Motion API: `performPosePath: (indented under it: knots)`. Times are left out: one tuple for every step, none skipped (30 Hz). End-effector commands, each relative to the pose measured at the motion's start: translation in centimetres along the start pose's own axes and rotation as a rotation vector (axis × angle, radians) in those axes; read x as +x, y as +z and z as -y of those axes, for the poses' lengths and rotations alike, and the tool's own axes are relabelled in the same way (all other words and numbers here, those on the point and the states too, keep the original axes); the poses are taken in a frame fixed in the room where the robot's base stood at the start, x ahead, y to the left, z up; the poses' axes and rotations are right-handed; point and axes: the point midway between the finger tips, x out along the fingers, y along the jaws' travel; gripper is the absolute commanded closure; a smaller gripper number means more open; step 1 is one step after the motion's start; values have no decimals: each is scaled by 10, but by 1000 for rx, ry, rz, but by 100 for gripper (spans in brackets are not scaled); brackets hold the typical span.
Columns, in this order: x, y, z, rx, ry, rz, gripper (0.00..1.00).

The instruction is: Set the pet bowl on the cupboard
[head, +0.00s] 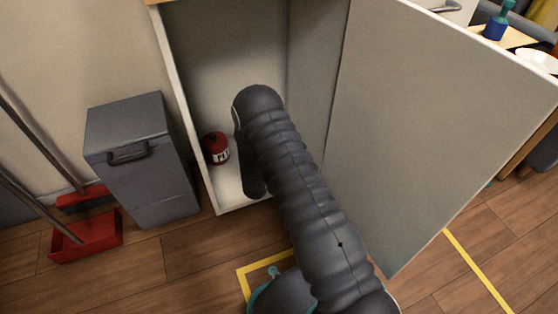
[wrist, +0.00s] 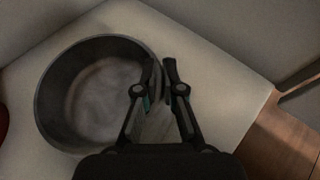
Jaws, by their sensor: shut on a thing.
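The pet bowl (wrist: 98,100) is a round dark grey bowl with a paler bottom, at the left of the wrist view. It is over the pale cupboard floor; I cannot tell if it rests fully on it. My gripper (wrist: 161,68) is at the bowl's right side, shut on its rim. The cupboard (head: 230,190) stands open in the head view, and my arm reaches into it. My arm hides the bowl and gripper there.
A red tin (head: 215,148) stands inside the cupboard at the left. The open cupboard door (head: 430,130) fills the right side. A grey bin (head: 140,160) and red dustpan (head: 88,236) stand left of the cupboard. Yellow tape (head: 470,262) marks the wooden floor.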

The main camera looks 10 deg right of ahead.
Motion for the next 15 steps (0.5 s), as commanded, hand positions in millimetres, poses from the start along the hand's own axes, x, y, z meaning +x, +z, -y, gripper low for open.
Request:
performPosePath:
  knots:
    - [0, 1, 0, 1, 0, 1, 100]
    - [0, 0, 0, 1, 0, 1, 100]
    - [1, -1, 0, 1, 0, 1, 100]
    - [0, -1, 0, 0, 0, 0, 86]
    - [0, -1, 0, 0, 0, 0, 78]
    - [0, -1, 0, 0, 0, 0, 68]
    - [0, -1, 0, 0, 0, 0, 67]
    - [0, -1, 0, 0, 0, -1, 67]
    - [0, -1, 0, 0, 0, 0, 67]
    - [0, -1, 0, 0, 0, -1, 67]
    - [0, -1, 0, 0, 0, -1, 67]
    - [0, -1, 0, 0, 0, -1, 67]
    - [0, -1, 0, 0, 0, -1, 67]
    - [0, -1, 0, 0, 0, -1, 67]
    - [0, 0, 0, 0, 0, 0, 67]
